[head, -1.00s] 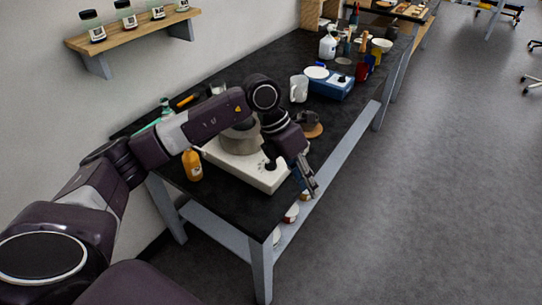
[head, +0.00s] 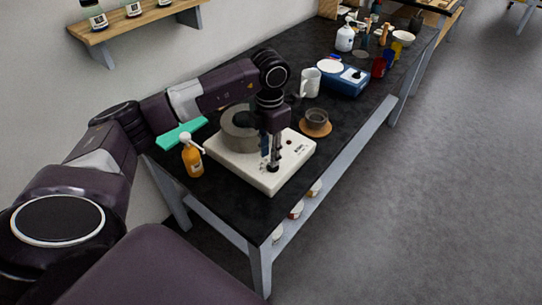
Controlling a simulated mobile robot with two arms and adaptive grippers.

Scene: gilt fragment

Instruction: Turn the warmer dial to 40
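The warmer (head: 247,172) is a white box near the front end of the dark bench, with a round grey pot (head: 239,137) set on it. My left gripper (head: 270,161) points down over the warmer's front part, right of the pot. Its fingers come down at the dark dial, which they largely hide. I cannot make out the dial's scale or setting, nor whether the fingers touch it or are closed on it. My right gripper is not in view.
An orange pump bottle (head: 192,158) stands left of the warmer, with a green item (head: 180,133) behind it. A small dark bowl (head: 316,118) sits to the right on a wooden coaster. A white mug (head: 310,82) and a blue device (head: 346,84) stand farther back.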

